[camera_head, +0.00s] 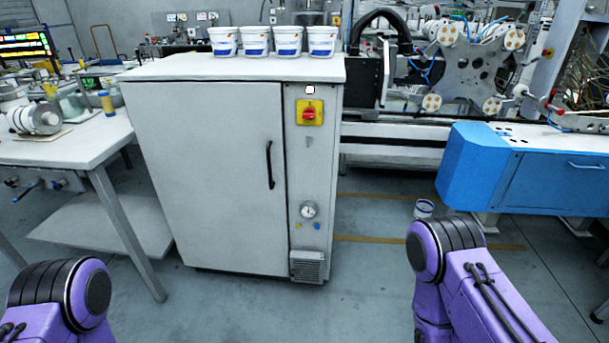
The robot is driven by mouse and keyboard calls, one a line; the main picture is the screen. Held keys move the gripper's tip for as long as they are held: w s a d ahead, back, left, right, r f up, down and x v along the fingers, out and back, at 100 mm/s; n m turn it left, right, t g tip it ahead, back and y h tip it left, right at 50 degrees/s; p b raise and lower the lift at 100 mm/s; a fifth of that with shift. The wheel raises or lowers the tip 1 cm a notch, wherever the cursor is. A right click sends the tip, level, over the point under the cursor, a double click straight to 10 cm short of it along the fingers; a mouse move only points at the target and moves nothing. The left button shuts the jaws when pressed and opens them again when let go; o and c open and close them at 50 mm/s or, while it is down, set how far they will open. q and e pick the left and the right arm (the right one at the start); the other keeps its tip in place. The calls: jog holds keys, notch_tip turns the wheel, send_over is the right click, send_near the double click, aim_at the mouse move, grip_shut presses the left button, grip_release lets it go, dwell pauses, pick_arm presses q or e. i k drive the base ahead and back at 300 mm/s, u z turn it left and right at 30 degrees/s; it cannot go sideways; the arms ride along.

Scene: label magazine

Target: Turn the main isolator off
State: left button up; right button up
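The main isolator (309,112) is a red rotary handle on a yellow plate. It sits high on the narrow right-hand panel of a white cabinet (205,175). The handle is small in this view, and I cannot tell its exact position. The cabinet door is shut and has a black vertical handle (269,165). My purple arms show at the bottom left and bottom right, well in front of and below the isolator. Neither gripper is in view.
Several white tubs (288,41) stand on the cabinet top. A gauge (309,210) and a vent grille (307,267) are lower on the panel. A white table (70,140) stands left, a blue machine cabinet (540,170) right. A small tub (424,208) is on the floor.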

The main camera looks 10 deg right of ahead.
aim_at(310, 113)
jog(key=z, duration=1.3)
jog(key=i, duration=1.4)
jog(key=u, duration=1.75)
jog(key=k, duration=1)
jog(key=u, duration=0.05)
